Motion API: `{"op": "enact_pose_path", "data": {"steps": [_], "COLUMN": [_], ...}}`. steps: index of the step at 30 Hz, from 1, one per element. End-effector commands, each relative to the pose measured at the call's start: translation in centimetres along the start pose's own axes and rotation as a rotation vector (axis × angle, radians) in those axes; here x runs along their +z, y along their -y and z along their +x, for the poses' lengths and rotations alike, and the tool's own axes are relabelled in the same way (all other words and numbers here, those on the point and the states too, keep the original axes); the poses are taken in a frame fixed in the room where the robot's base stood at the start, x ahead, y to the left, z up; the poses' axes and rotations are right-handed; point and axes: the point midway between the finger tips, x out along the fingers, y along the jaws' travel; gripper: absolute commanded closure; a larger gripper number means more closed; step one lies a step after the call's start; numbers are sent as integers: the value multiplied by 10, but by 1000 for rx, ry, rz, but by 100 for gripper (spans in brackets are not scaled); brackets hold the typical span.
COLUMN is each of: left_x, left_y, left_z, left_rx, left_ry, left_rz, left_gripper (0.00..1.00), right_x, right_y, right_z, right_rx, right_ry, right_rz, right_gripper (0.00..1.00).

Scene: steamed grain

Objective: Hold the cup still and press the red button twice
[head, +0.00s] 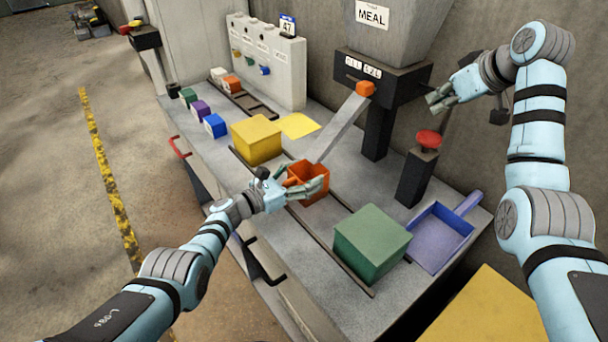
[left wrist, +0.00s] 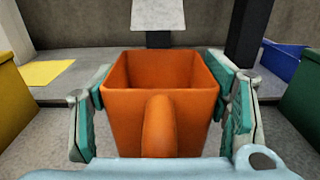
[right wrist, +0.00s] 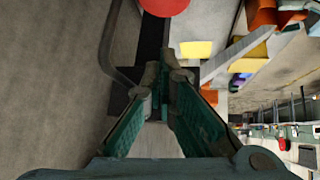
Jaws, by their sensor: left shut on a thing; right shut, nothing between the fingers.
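An orange square cup (head: 312,194) with a handle stands upright at the end of the grey chute (head: 338,131). My left gripper (head: 306,187) is shut on it, one finger on each side; the left wrist view shows the cup (left wrist: 160,110) between the pads, its inside looking empty. The red button (head: 428,139) tops a black post (head: 416,178) on the bench. My right gripper (head: 437,98) is shut and empty, above the button and apart from it. In the right wrist view the red button (right wrist: 166,6) is cut off by the top edge.
A green block (head: 372,244) and blue tray (head: 440,235) lie right of the cup, a yellow block (head: 256,140) left. The black hopper box (head: 382,75) hangs close to my right gripper. Rails run along the bench.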

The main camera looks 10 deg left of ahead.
Motion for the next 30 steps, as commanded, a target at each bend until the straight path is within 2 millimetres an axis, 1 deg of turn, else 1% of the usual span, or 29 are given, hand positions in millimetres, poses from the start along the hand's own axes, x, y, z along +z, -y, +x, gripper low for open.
{"op": "enact_pose_path", "data": {"steps": [1,3,6,8,13,22,25,30], "left_x": [0,0,0,0,0,0,0,0], "left_y": [0,0,0,0,0,0,0,0], "left_z": [0,0,0,0,0,0,0,0], "left_rx": [0,0,0,0,0,0,0,0], "left_ry": [0,0,0,0,0,0,0,0], "left_rz": [0,0,0,0,0,0,0,0], "left_gripper": [61,61,61,61,61,61,61,61], "right_x": [0,0,0,1,13,49,56,60], "right_y": [0,1,2,2,4,10,11,11], "right_z": [1,1,1,2,16,55,63,68], "right_rx": [1,5,12,15,15,14,14,14], "right_ry": [-18,-40,-59,-65,-67,-66,-65,-64], "right_rz": [-154,-371,-567,-627,-658,-654,-654,-654], "right_gripper": [100,100,100,100,100,100,100,100]}}
